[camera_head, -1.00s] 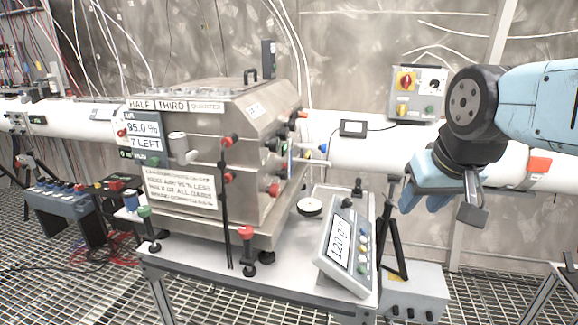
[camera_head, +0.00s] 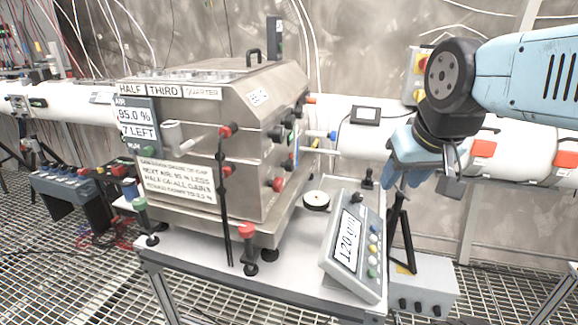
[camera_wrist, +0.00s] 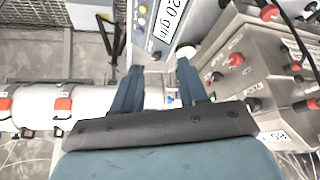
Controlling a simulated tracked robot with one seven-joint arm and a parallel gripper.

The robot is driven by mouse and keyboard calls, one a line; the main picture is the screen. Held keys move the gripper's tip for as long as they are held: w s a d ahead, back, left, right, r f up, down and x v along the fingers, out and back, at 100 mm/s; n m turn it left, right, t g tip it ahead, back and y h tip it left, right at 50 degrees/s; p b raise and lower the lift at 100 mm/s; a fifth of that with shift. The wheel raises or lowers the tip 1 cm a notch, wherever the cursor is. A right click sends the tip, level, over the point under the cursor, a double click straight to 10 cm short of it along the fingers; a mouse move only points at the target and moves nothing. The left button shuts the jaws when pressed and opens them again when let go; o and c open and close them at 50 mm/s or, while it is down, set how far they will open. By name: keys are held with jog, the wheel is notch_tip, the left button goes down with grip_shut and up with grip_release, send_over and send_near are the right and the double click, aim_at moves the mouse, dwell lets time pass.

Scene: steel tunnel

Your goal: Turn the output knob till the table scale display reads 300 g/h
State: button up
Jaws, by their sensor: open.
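The table scale console (camera_head: 378,285) is a tilted grey box on the right of the table, with a white display (camera_head: 348,240) and a column of coloured buttons. The display lies sideways and seems to read 120 g/h; the wrist view shows its end (camera_wrist: 172,22) as "20 g/h". A black knob (camera_head: 358,197) sits at the console's top end; I cannot tell whether it is the output knob. My gripper (camera_head: 406,172) is open and empty, above and right of the console.
A steel cabinet (camera_head: 190,125) with red and black knobs stands left of the console. A white round pan (camera_head: 316,201) lies between them. A white pipe (camera_head: 500,150) runs behind my gripper. A black stand (camera_head: 398,235) and grey box (camera_head: 425,285) are right of the table.

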jog(key=shift+o, duration=1.4)
jog(key=shift+a+f, duration=0.1)
jog(key=shift+f, duration=0.05)
jog(key=shift+o, duration=0.6)
jog(key=w+a+f+m+g+y, duration=0.2)
jog(key=w+a+f+g+y, duration=0.2)
jog(key=a+f, duration=0.1)
jog(key=shift+w+a+f+g, duration=0.15)
jog(key=shift+a+f+g, duration=0.15)
jog(key=shift+a+f, duration=0.05)
jog(key=m+t+y, duration=0.6)
jog(key=m+y, duration=0.4)
jog(key=y, duration=0.3)
send_near(292, 167)
jog(key=x, duration=1)
jog(key=shift+w, duration=0.25)
